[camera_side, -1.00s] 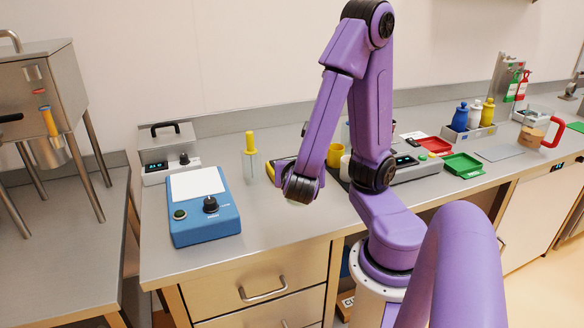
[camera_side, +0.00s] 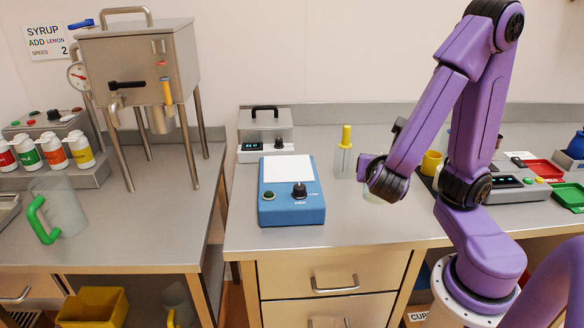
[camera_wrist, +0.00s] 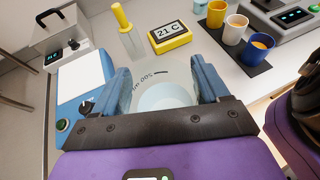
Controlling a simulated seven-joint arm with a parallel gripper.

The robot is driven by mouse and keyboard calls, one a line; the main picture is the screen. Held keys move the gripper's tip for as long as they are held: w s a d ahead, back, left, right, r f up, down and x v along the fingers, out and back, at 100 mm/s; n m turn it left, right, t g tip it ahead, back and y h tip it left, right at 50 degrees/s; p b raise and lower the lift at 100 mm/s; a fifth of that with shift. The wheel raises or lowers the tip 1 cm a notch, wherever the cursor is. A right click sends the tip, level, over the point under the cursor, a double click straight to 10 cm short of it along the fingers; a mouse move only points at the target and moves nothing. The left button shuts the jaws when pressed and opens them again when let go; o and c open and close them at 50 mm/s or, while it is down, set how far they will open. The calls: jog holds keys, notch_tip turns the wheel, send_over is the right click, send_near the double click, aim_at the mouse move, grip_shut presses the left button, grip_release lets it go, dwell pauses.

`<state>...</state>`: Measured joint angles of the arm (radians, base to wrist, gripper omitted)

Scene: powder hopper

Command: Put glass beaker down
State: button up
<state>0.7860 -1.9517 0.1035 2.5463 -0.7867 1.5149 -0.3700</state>
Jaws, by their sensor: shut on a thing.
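My gripper (camera_wrist: 164,82) is shut on the glass beaker (camera_wrist: 165,97), with one blue finger on each side of it. In the side view only a small part of the beaker (camera_side: 374,194) shows below my gripper, and the wrist hides the rest. The beaker is over the counter (camera_side: 345,215), right of the blue device. I cannot tell whether its base touches the counter.
The blue device (camera_side: 290,205) with a white plate stands left of my gripper. The wrist view shows a yellow "21 C" display (camera_wrist: 171,38) and cups on a dark mat (camera_wrist: 246,60). The counter's front strip is clear.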

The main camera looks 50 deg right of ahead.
jog(key=w+d+r+n+t+y, duration=0.1)
jog(key=w+r+n+t, duration=0.15)
jog(key=w, duration=0.55)
jog(key=w+r+n+t+y, duration=0.15)
jog(key=w+r, duration=0.25)
jog(key=w, duration=0.5)
send_over(287, 164)
jog(key=shift+g, duration=0.3)
jog(key=shift+s+f, duration=0.1)
jog(key=shift+f, duration=6.2)
jog(key=shift+f, duration=0.2)
jog(key=o, duration=1.2)
jog(key=shift+o, duration=0.2)
